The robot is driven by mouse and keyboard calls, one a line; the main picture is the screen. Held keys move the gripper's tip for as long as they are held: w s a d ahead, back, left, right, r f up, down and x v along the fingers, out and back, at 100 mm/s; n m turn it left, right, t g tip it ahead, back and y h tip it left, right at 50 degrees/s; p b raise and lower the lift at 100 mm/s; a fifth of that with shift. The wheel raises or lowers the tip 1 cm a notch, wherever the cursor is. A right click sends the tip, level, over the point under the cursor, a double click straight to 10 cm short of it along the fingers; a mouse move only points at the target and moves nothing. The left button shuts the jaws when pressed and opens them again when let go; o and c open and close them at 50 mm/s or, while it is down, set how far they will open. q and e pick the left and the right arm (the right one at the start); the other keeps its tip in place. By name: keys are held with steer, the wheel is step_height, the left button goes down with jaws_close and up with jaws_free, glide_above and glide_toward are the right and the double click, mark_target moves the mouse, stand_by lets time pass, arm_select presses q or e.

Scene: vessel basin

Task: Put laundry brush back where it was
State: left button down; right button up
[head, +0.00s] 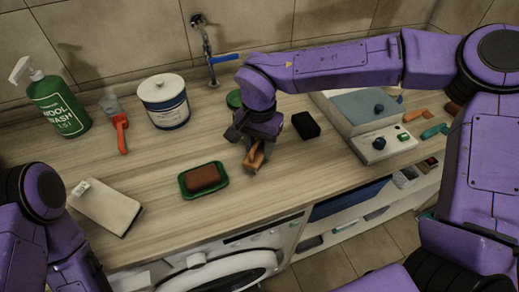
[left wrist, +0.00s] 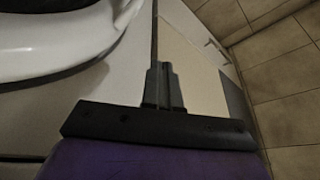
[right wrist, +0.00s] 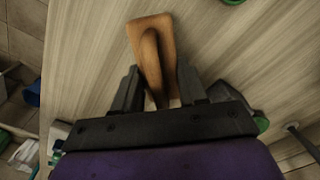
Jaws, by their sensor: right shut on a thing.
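The laundry brush (head: 256,158), a wooden orange-brown piece with a raised grip, is held in my right gripper (head: 252,144) over the middle of the wooden counter. In the right wrist view the brush (right wrist: 151,32) sits between the two dark fingers of the right gripper (right wrist: 160,90). I cannot tell whether the brush touches the counter. My left gripper (left wrist: 164,85) has its fingers together and empty, beside the washing machine front in the left wrist view. It is hidden in the head view.
A green dish (head: 222,183) with a brown block (head: 202,178) lies left of the brush. A black block (head: 305,125) lies right of it. A white tub (head: 164,101), a red-handled brush (head: 121,132), a green bottle (head: 58,105) and a grey-blue box unit (head: 370,107) stand around. A tap (head: 208,55) rises behind.

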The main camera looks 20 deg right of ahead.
mark_target(259, 148)
step_height(259, 148, down, 2)
steer(key=shift+s, duration=0.1)
steer(key=shift+w+f, duration=0.2)
steer(key=shift+f, duration=0.25)
steer(key=shift+s, duration=0.15)
steer(key=o, duration=0.9)
steer(key=shift+f, duration=0.15)
steer(key=shift+o, duration=0.2)
step_height(259, 148, up, 12)
steer(key=shift+r, duration=0.25)
